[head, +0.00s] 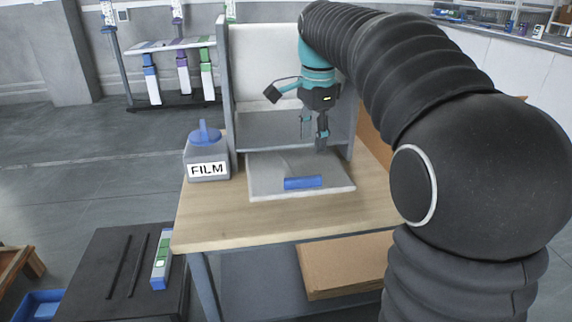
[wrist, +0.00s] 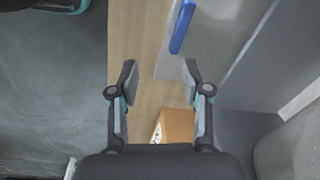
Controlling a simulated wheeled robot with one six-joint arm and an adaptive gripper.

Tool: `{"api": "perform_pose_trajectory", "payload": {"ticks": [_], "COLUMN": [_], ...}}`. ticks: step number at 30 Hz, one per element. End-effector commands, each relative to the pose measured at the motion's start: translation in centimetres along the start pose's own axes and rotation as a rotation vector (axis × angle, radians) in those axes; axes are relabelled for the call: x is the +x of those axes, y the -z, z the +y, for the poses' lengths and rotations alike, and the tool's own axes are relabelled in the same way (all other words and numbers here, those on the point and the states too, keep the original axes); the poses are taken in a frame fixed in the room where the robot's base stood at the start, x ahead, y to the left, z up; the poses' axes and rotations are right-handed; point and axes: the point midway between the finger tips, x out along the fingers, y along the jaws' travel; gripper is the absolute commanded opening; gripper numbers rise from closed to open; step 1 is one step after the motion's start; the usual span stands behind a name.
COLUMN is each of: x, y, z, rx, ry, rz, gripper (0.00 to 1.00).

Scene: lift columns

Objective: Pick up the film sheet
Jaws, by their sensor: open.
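A pale grey board (head: 265,187) lies flat on the wooden table, with a blue bar (head: 303,182) near its front edge. A faint edge behind the bar may be the film sheet, but I cannot make out its outline. My gripper (head: 314,138) is above the back part of the board, open and empty, pointing down. In the wrist view my gripper (wrist: 160,72) has its fingers spread wide with nothing between them. The blue bar (wrist: 182,27) shows there above the right finger, apart from it.
A grey container marked FILM (head: 207,165), with a blue lid, stands left of the board. Grey panels (head: 270,60) enclose the back and sides. A cardboard box (head: 345,265) is under the table. A dark low table (head: 115,270) stands at the lower left.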

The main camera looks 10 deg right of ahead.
Motion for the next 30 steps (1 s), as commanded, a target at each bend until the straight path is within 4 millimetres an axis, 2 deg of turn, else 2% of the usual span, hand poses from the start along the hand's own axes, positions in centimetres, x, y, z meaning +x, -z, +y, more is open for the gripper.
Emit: {"api": "perform_pose_trajectory", "payload": {"ticks": [1,3,9,14,24,30], "x": [0.6,0.9,1.5,3.0,8.8,10.1], "y": [0.4,0.8,1.4,1.5,1.3,1.2], "z": [-1.4,-2.8,-4.8,-4.9,-4.3,-4.2], "rx": [0.059,0.136,0.265,0.288,0.286,0.286], "ry": [-0.02,-0.043,-0.081,-0.089,-0.089,-0.087], "rz": [-0.006,-0.01,-0.013,-0.014,-0.014,-0.014], "gripper": [0.48,0.48,0.48,0.48,0.48,0.48]}}
